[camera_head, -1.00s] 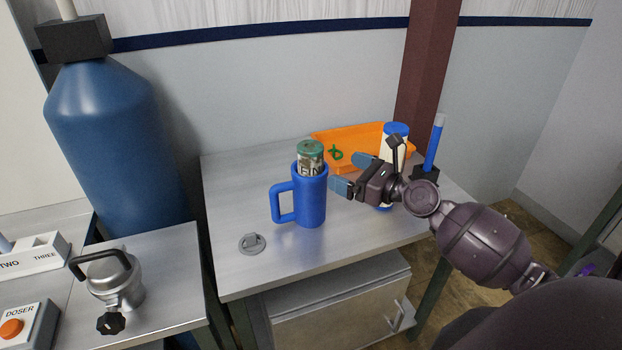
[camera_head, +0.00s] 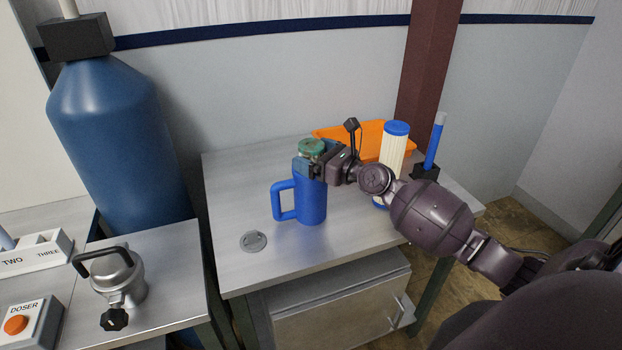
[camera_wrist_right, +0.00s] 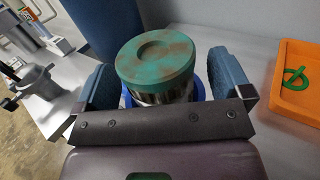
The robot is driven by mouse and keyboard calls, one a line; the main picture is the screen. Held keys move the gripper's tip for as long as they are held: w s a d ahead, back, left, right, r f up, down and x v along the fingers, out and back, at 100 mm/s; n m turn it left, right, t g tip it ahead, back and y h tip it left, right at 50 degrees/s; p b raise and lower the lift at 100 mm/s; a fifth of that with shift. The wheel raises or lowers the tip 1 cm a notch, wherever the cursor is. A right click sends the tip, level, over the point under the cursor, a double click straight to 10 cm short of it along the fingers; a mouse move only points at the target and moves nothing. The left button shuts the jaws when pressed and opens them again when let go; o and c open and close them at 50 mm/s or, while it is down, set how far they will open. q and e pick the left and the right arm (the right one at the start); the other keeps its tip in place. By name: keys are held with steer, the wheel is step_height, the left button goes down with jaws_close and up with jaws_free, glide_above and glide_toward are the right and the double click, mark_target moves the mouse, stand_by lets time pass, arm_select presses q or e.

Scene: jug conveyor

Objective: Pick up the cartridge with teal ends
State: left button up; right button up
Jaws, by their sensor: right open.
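The cartridge with teal ends (camera_head: 312,147) stands upright in a blue jug (camera_head: 312,203) with its handle to the left. Its worn teal top shows in the right wrist view (camera_wrist_right: 156,60), above the jug's blue rim. My right gripper (camera_head: 307,170) is at the jug's top. In the wrist view its two blue-padded fingers (camera_wrist_right: 152,84) are open, one on each side of the cartridge, with gaps visible. The cartridge's lower part is hidden inside the jug. My left gripper is not in view.
A white cartridge with blue ends (camera_head: 394,148) stands behind my right arm. An orange tray (camera_head: 345,133) lies at the back of the table (camera_head: 232,185); a green item in it shows in the wrist view (camera_wrist_right: 294,78). A blue stick in a black holder (camera_head: 434,145) stands at right.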

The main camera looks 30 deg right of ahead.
steer(key=shift+w+a, duration=0.15)
steer(key=shift+w, duration=0.25)
steer(key=c, duration=1.3)
steer(key=shift+r, duration=0.1)
